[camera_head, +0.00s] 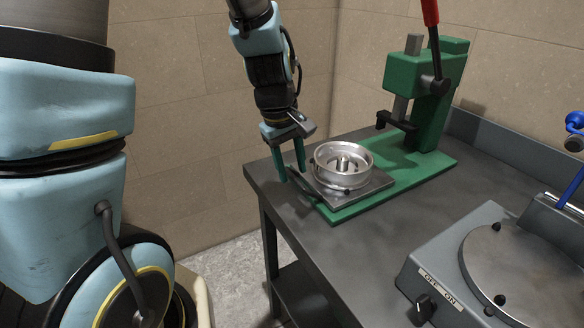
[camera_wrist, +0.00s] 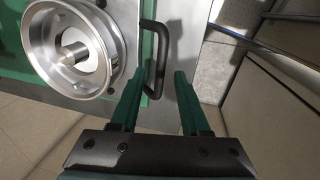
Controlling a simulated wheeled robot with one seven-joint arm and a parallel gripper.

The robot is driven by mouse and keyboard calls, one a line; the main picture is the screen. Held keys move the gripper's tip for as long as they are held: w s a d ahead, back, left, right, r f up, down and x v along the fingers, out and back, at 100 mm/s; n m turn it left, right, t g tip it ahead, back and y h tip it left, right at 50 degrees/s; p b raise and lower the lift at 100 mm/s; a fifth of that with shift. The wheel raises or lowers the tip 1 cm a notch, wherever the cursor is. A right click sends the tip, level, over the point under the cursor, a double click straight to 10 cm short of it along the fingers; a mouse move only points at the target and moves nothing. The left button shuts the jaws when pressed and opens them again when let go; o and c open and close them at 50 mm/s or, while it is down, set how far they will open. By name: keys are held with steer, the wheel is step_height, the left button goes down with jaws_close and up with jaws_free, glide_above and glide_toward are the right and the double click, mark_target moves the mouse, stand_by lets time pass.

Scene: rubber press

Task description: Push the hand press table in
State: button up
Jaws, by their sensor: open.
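The green hand press (camera_head: 425,85) stands on the grey workbench. Its sliding table (camera_head: 372,190), a grey metal plate, sits on the front part of the green base and carries a round silver mould (camera_head: 343,163). In the wrist view the mould (camera_wrist: 72,52) is at upper left, and the table's black handle (camera_wrist: 158,58) sticks out to its right. My gripper (camera_head: 291,168) is open and empty, pointing down at the bench's left end beside the handle side of the table. In the wrist view its green fingers (camera_wrist: 157,92) lie just below the handle; whether they touch it I cannot tell.
The press has a red-gripped lever (camera_head: 430,12) and a black ram foot (camera_head: 397,122) behind the mould. A grey machine with a round plate (camera_head: 518,270) and OFF/ON switch stands at right. The bench's left edge (camera_head: 262,190) is close to my gripper; tiled walls stand behind.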

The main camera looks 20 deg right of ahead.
steer(key=shift+f, duration=0.4)
steer(key=shift+c, duration=0.2)
jaws_close()
stand_by(1.0)
